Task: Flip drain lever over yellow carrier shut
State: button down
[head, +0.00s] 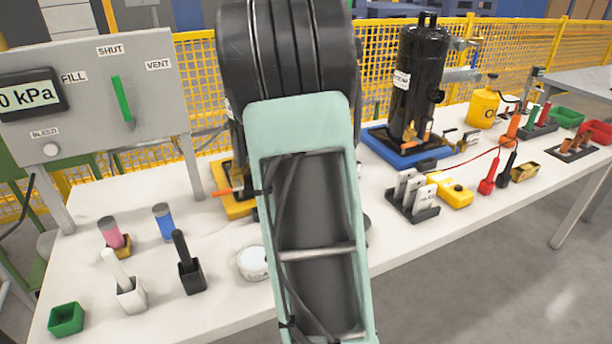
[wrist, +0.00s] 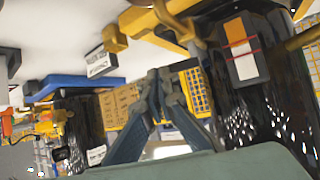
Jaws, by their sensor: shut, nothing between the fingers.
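The yellow carrier (head: 238,205) stands on the white table, mostly hidden behind my arm in the head view. An orange lever (head: 222,192) sticks out leftward over its left side, roughly level. In the wrist view, which is turned over, yellow carrier parts (wrist: 150,22) show at the top beside a dark glossy tank (wrist: 255,105) with an orange and white label. My gripper (wrist: 160,75) is shut and empty, its fingertips together near the tank. I cannot make out the lever in the wrist view. The head view hides my gripper behind my arm.
A blue carrier (head: 378,147) with a black tank (head: 416,85) and its own orange lever stands to the right. A gauge panel (head: 90,90) stands on the left. Cups and tools, including a black holder (head: 192,278), occupy the table's front left. A yellow fence (head: 195,75) runs behind.

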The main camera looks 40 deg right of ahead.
jog(key=shift+w+d, duration=0.15)
jog(key=shift+d, duration=0.05)
jog(key=shift+a, duration=0.1)
jog(key=shift+a, duration=0.75)
jog(key=shift+r, duration=0.1)
